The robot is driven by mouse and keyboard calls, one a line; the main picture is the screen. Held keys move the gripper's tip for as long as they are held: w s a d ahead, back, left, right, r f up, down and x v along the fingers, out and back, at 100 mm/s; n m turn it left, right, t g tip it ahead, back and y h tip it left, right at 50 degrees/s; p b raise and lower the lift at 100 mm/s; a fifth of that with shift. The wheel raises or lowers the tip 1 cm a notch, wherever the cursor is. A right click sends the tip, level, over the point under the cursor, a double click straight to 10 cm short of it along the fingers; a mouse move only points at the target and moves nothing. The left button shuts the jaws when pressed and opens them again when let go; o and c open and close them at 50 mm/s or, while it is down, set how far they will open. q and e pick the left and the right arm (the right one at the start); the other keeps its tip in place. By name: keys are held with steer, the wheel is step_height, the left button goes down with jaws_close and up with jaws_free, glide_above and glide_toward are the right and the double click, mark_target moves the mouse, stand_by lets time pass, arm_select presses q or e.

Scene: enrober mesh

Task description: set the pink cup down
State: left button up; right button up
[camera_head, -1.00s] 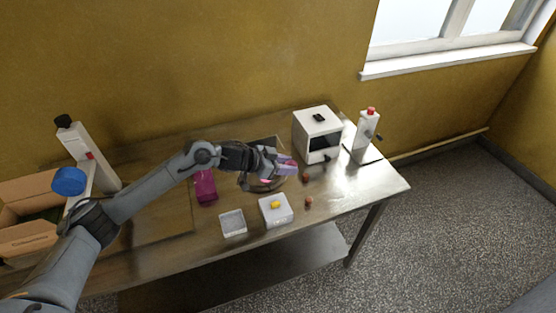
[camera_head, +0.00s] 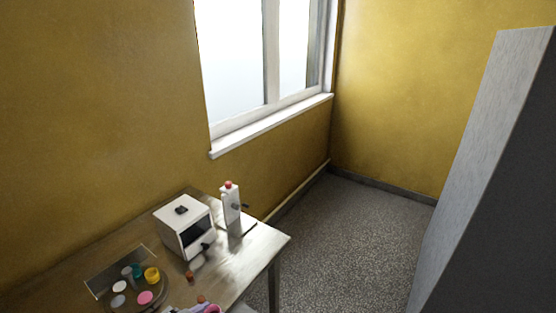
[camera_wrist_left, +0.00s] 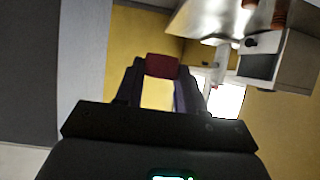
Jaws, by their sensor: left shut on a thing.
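My left gripper (camera_wrist_left: 161,78) is shut on the pink cup (camera_wrist_left: 162,65), which looks dark red in the left wrist view and spans the gap between the two dark fingers. In the head view a pink part of the cup (camera_head: 212,309) shows at the bottom edge, beside a small part of my left gripper (camera_head: 188,310). Most of the gripper and cup is cut off there. The cup's base and any contact with the table cannot be told. My right gripper is in neither view.
A round tray (camera_head: 118,307) with several coloured discs lies left of the gripper on the table (camera_head: 255,255). A white box-shaped machine (camera_head: 183,222) and a white dispenser with a red cap (camera_head: 231,204) stand behind. Small brown balls (camera_head: 189,275) lie nearby. A tall grey cabinet (camera_head: 480,180) stands right.

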arm_select(q)
steer(key=s+a+r+n+y+p, duration=0.1)
steer(key=s+r+n+y+p, duration=0.1)
steer(key=r+p, duration=0.4)
steer(key=s+a+r+n+t+y+p, duration=0.1)
steer(key=r+p, duration=0.5)
steer(key=p, duration=0.7)
steer(key=s+a+r+n+y+p, duration=0.2)
steer(key=s+r+p, duration=0.3)
steer(key=p, duration=0.5)
steer(key=shift+s+a+r+n+t+y, duration=0.3)
steer(key=shift+r+n+t+y, duration=0.1)
steer(key=shift+r+n+y, duration=0.4)
